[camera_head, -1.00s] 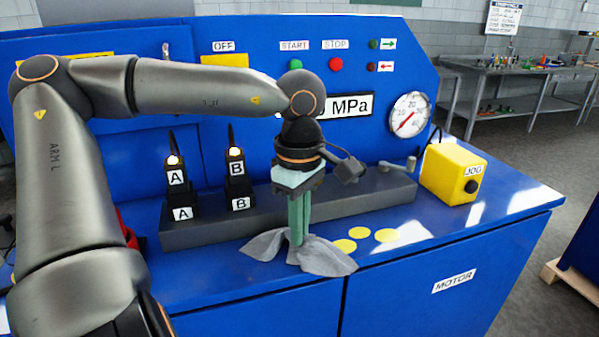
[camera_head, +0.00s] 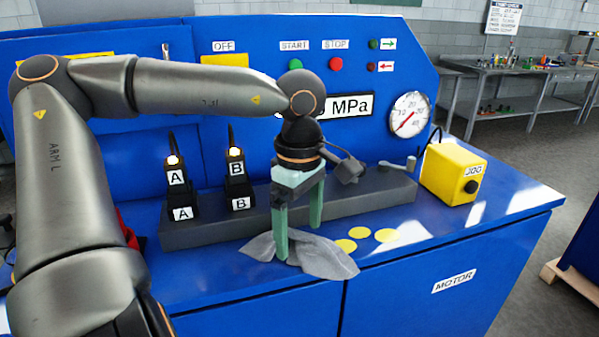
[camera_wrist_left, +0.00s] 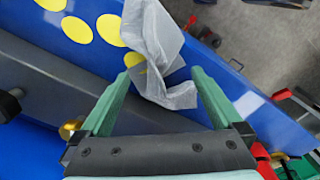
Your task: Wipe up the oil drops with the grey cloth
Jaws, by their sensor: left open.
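The grey cloth (camera_head: 325,259) lies crumpled on the blue bench top near its front edge. In the left wrist view the cloth (camera_wrist_left: 160,50) lies between and beyond my fingertips. My left gripper (camera_head: 298,238) points down over the cloth with its green fingers spread wide, open and empty; both fingers also show in the left wrist view (camera_wrist_left: 161,74). Yellow oil drops (camera_head: 386,235) lie flat just right of the cloth. In the left wrist view several drops (camera_wrist_left: 76,29) show, one of them (camera_wrist_left: 134,60) partly under the cloth. My right gripper is out of view.
A grey rail (camera_head: 365,196) with two black A and B connectors (camera_head: 237,178) runs behind the cloth. A yellow JOG box (camera_head: 453,173) stands at the right. The blue panel with gauge (camera_head: 409,114) rises behind. The bench top right of the drops is clear.

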